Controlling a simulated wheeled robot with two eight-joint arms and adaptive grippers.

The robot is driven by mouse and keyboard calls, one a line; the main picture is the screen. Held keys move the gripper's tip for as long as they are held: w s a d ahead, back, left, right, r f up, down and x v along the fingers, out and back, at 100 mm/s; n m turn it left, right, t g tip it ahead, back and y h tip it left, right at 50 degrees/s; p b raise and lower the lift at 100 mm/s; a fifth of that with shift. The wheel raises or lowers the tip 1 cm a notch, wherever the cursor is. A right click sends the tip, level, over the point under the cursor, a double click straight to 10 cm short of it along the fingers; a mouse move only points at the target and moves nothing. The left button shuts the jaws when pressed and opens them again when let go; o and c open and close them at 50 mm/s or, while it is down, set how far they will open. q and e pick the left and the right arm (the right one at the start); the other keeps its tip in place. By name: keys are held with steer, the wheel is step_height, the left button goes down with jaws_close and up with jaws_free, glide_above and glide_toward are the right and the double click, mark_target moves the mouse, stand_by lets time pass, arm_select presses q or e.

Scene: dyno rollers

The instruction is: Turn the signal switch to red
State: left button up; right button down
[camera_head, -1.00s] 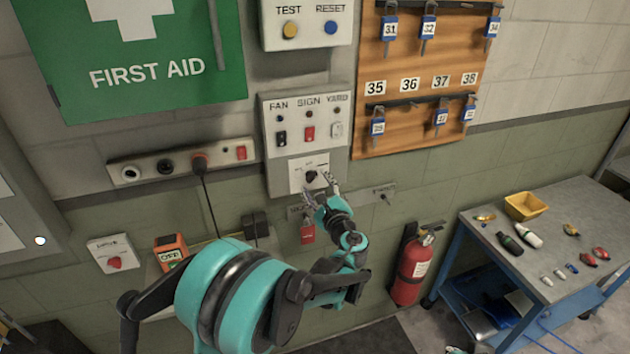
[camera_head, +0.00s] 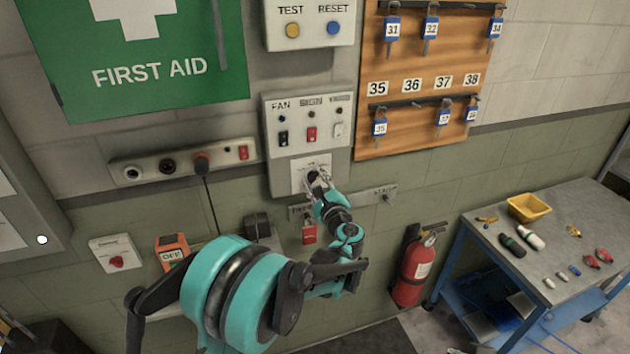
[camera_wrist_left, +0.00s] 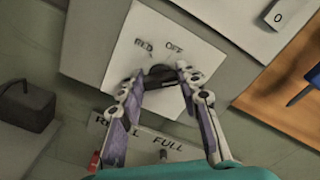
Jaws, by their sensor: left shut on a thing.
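The signal switch is a dark knob (camera_wrist_left: 160,76) on a white plate (camera_wrist_left: 128,55), with the labels RED and OFF above it in the left wrist view. In the head view the plate (camera_head: 299,178) sits at the bottom of the grey switch panel. My left gripper (camera_head: 318,180) reaches it from below, its fingers on either side of the knob. In the left wrist view the left gripper (camera_wrist_left: 160,84) is shut on the knob, with the fingertips covering its sides. The knob's exact pointing direction is hidden. My right gripper is not in view.
Above the plate are rocker switches on the panel (camera_head: 345,157), including a red one (camera_head: 312,134). A red padlock (camera_head: 308,232) hangs just below the gripper. A fire extinguisher (camera_head: 413,268) and a cart (camera_head: 590,215) stand to the right.

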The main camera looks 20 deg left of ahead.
arm_select(q)
steer(key=shift+n, duration=0.3)
steer(key=n+b, duration=0.1)
steer(key=n, duration=0.2)
steer(key=shift+a+f+n, duration=0.1)
steer(key=shift+n, duration=0.3)
steer(key=n+b, duration=0.1)
steer(key=n, duration=0.4)
steer(key=shift+s, duration=0.1)
steer(key=n+b, duration=0.1)
steer(key=n, duration=0.4)
steer(key=shift+f+n, duration=0.15)
steer(key=shift+n, duration=0.25)
steer(key=n, duration=0.4)
steer(key=shift+f, duration=0.1)
steer(key=shift+n, duration=0.4)
steer(key=o, duration=1.2)
steer(key=shift+c, duration=0.2)
